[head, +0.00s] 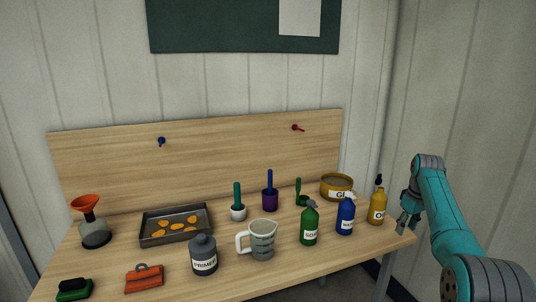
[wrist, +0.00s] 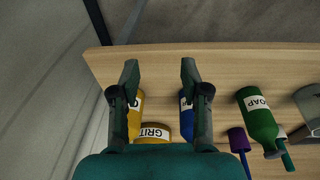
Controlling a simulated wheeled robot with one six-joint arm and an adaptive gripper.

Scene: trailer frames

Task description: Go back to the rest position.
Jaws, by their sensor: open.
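My gripper (head: 407,218) is at the right end of the workbench (head: 290,283), beside the yellow oil bottle (head: 377,208). In the wrist view my gripper (wrist: 160,73) has its two fingers spread, with only bare wood between the tips. It holds nothing. The yellow bottle (wrist: 136,112) shows partly behind the left finger and the blue water bottle (wrist: 185,107) partly behind the right one. Whether a finger touches either bottle I cannot tell. My arm comes in from the right of the head view.
A green soap bottle (head: 309,225), blue bottle (head: 346,217), grit tub (head: 337,188), measuring jug (head: 262,241) and primer bottle (head: 203,257) stand on the bench. A tray (head: 148,239) and funnel (head: 87,203) are left. The backboard (head: 225,150) rises behind. Space right of the bench looks free.

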